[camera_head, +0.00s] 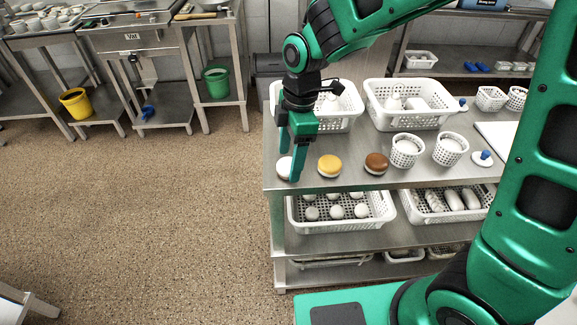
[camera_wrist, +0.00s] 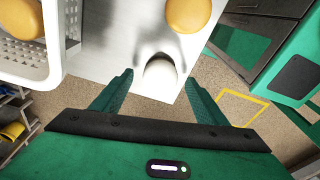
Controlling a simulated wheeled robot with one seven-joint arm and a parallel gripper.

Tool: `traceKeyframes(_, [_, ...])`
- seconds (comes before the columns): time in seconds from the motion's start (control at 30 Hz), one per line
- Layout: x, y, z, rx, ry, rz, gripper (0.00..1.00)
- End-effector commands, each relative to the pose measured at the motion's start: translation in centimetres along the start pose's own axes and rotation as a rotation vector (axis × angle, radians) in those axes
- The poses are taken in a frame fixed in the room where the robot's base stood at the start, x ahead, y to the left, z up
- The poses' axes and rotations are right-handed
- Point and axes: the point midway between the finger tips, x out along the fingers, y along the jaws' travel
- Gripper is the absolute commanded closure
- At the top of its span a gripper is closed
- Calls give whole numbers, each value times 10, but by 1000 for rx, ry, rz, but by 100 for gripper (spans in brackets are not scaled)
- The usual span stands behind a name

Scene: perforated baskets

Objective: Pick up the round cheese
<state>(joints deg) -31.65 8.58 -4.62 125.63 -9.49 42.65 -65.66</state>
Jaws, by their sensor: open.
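A small white round cheese (camera_head: 284,168) lies at the left front corner of the steel table's top (camera_head: 345,184). A yellow round cheese (camera_head: 330,166) and a brown-topped one (camera_head: 376,163) lie to its right. My gripper (camera_head: 291,160) points down over the white cheese and partly covers it. In the wrist view, the open fingers (camera_wrist: 159,78) stand on either side of the white cheese (camera_wrist: 160,73), with nothing gripped. I cannot tell how far the fingertips are above the table. The yellow cheese also shows in the wrist view (camera_wrist: 188,14).
Two white perforated baskets (camera_head: 410,121) stand behind the row; the left one is partly hidden by my arm. Small white baskets (camera_head: 405,151) stand to the right. In the wrist view, a basket wall (camera_wrist: 58,40) is at left. Lower shelves hold baskets (camera_head: 345,226). Open floor is left.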

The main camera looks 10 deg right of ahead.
Motion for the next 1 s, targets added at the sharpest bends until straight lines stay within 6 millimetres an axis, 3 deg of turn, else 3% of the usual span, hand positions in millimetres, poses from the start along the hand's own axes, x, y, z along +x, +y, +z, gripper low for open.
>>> traceKeyframes(0.13, [12,0,0,1,0,0,33])
traceKeyframes(0.37, [13,0,0,1,0,1,33])
traceKeyframes(0.57, [12,0,0,1,0,1,76])
traceKeyframes(0.6, [12,0,1,1,0,1,78])
traceKeyframes(1.0, [6,1,0,1,0,2,78])
